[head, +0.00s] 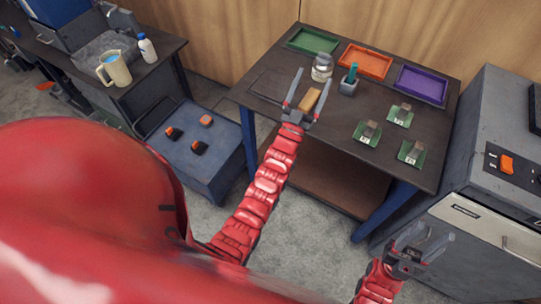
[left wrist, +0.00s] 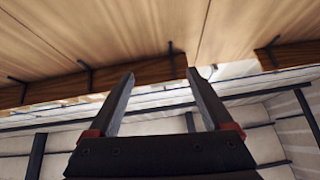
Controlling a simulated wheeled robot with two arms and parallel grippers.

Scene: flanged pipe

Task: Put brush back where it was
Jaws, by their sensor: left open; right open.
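A small tan block (head: 309,101) shows between the fingers of my left gripper (head: 314,78) in the head view, at the near left of the dark table; I cannot tell for sure whether it is the brush. A teal-topped item (head: 352,72) stands in a small grey holder (head: 348,87) just right of a glass jar (head: 321,68). My left gripper is open. In the left wrist view its fingers (left wrist: 160,76) are apart with nothing between them, against wooden wall and ceiling. My right gripper (head: 427,232) is open and empty, low in front of the grey cabinet.
The table (head: 290,68) bears green (head: 313,41), orange (head: 365,61) and purple (head: 421,85) trays at the back and several green cards with small items at the right. A grey machine (head: 490,130) stands right. A blue cart (head: 205,160) and a bench with a jug (head: 115,69) stand left.

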